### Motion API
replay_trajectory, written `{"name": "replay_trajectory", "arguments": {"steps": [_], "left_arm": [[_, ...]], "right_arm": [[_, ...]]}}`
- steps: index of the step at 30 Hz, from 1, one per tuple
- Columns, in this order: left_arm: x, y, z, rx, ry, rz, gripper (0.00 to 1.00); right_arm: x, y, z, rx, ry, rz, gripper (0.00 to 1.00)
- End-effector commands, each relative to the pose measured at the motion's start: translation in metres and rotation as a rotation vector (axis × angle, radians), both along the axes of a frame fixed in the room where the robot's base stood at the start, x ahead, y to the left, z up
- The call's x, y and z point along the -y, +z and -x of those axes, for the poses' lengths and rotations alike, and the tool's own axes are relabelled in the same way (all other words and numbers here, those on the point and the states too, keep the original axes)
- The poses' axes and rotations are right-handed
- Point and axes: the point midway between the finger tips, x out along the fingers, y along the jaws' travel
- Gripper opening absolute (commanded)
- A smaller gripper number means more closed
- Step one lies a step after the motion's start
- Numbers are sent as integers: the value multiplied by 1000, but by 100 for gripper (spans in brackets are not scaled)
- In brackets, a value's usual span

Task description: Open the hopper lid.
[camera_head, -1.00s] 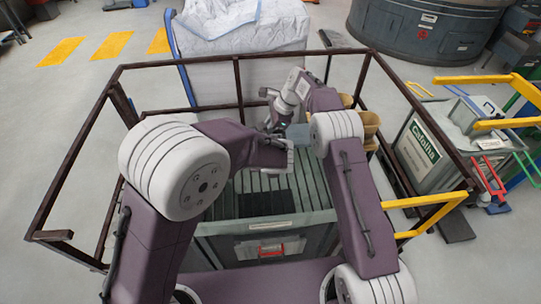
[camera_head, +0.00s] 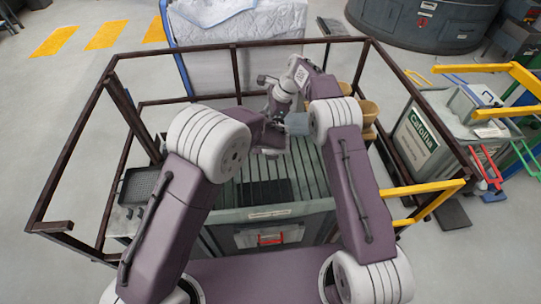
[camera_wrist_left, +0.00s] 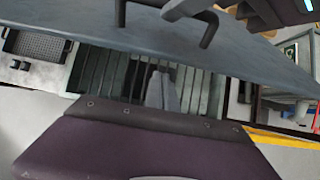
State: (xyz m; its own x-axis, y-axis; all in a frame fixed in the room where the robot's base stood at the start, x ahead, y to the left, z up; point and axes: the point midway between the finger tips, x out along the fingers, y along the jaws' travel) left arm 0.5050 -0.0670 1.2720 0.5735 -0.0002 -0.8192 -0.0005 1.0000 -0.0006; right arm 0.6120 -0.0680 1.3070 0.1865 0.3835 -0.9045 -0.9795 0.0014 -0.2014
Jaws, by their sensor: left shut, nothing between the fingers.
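A grey hopper box (camera_head: 212,241) with a slatted top (camera_head: 308,178) stands in front of me inside a brown rail frame. The slats also show in the left wrist view (camera_wrist_left: 108,75).
The brown rail (camera_head: 237,70) encloses the work area. A dark mesh tray (camera_head: 144,186) sits at left. Tan containers (camera_head: 368,110) and a yellow bar (camera_head: 425,189) stand at right. A white wrapped load (camera_head: 238,57) is behind the rail.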

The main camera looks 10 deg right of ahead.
Motion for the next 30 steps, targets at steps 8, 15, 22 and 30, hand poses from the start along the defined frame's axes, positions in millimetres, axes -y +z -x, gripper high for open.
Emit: {"name": "replay_trajectory", "arguments": {"steps": [8, 15, 22, 30], "left_arm": [[0, 7, -5, -2, -1, -1, 0], [0, 11, -8, 1, 1, 0, 0], [0, 37, -27, 6, 2, 3, 0], [-1, 41, -30, 11, -1, 3, 0]], "right_arm": [[2, -2, -2, 7, -3, 5, 0], [1, -2, -2, 6, -2, 5, 0], [2, -4, 0, -3, 0, 5, 0], [1, -7, 4, -16, 3, 7, 0]]}}
